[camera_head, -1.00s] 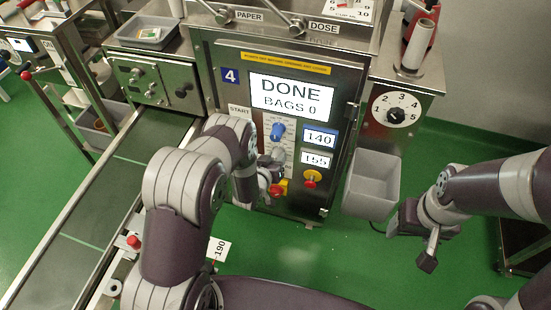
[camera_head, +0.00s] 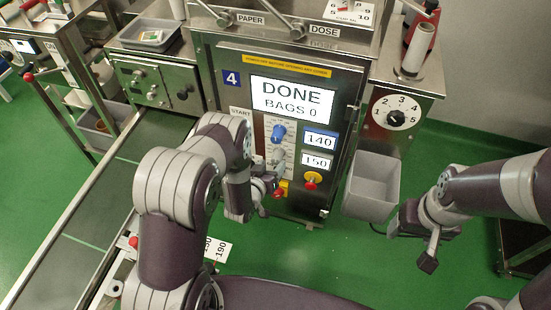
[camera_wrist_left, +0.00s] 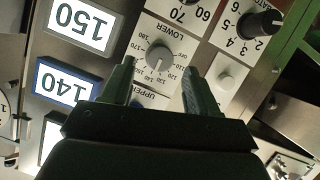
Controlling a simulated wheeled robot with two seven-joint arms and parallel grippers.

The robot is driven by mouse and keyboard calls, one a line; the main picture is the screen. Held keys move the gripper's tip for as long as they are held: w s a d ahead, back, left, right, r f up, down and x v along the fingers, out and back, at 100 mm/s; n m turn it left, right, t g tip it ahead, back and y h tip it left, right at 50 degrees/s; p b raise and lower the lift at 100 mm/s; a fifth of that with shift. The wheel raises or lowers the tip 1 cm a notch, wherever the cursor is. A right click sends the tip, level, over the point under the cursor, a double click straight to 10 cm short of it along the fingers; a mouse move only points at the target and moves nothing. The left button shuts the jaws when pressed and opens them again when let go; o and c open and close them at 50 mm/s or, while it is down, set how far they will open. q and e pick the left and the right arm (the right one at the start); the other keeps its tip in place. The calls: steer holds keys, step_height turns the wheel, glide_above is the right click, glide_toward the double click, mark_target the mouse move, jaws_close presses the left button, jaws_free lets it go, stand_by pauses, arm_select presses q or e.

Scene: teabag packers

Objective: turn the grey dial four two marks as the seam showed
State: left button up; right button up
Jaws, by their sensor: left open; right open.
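The grey dial (camera_head: 277,157) sits on the front panel of the machine marked 4, below a blue dial (camera_head: 278,133). In the left wrist view the grey dial (camera_wrist_left: 159,57) is a round knob by the word LOWER, with a number scale around it. My left gripper (camera_wrist_left: 155,75) is open, with one finger to each side of the dial in that picture and a gap between. In the head view my left gripper (camera_head: 264,188) is low in front of the panel. The lower readout (camera_head: 317,161) shows 150. My right gripper (camera_head: 412,247) is open and empty.
The upper readout (camera_head: 320,140) shows 140 and the screen (camera_head: 292,98) reads DONE, BAGS 0. A red button on yellow (camera_head: 312,180) is close by. A grey bin (camera_head: 372,185) and a black numbered dial (camera_head: 396,117) are to the right.

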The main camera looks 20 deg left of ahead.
arm_select(q)
steer(key=v, duration=0.7)
steer(key=shift+s+p, duration=0.35)
steer(key=shift+s, duration=0.05)
steer(key=shift+a+r, duration=0.1)
steer(key=shift+r, duration=0.05)
